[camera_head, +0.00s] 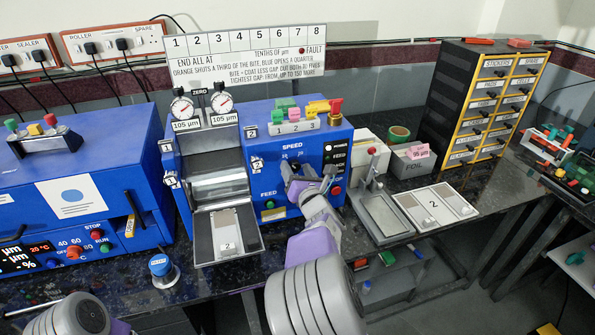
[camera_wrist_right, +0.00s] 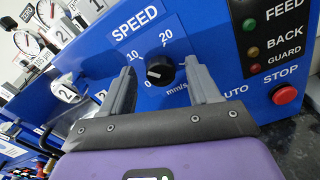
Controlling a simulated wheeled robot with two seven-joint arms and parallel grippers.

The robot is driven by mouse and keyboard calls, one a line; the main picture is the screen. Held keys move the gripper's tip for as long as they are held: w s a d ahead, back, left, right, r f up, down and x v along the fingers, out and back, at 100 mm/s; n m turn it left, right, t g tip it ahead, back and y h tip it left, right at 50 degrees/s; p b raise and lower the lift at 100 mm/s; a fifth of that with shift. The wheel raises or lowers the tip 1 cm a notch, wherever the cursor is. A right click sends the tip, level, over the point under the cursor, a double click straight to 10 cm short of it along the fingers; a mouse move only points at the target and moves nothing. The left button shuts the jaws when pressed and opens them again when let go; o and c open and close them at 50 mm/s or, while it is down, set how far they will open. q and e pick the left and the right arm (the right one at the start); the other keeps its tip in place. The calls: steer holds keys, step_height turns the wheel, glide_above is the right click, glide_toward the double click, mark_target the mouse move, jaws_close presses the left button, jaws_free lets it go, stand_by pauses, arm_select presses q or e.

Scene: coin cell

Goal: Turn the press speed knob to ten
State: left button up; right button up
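The press speed knob (camera_wrist_right: 160,73) is black and round with a white mark, on the blue press panel under the word SPEED. Labels 0, 10 and 20 stand around its left and upper side. Its mark seems to lie on the left side, toward the low end; the exact reading is unclear. My right gripper (camera_wrist_right: 164,88) is open, one finger on each side of the knob, with visible gaps. In the head view my right gripper (camera_head: 308,172) is in front of the blue press (camera_head: 285,146) and hides the knob. My left gripper's fingers are not in view.
Right of the knob are FEED, BACK and GUARD lights and a red STOP button (camera_wrist_right: 284,95). A coating plate (camera_head: 226,243) lies in front of the press. A blue-capped jar (camera_head: 160,266) stands on the dark bench. A drawer cabinet (camera_head: 485,98) stands at the right.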

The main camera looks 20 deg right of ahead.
steer(key=s+p, duration=0.1)
steer(key=s, duration=0.6)
steer(key=shift+s+d+p, duration=0.15)
steer(key=shift+s+p, duration=0.1)
steer(key=shift+p, duration=0.05)
stand_by(0.4)
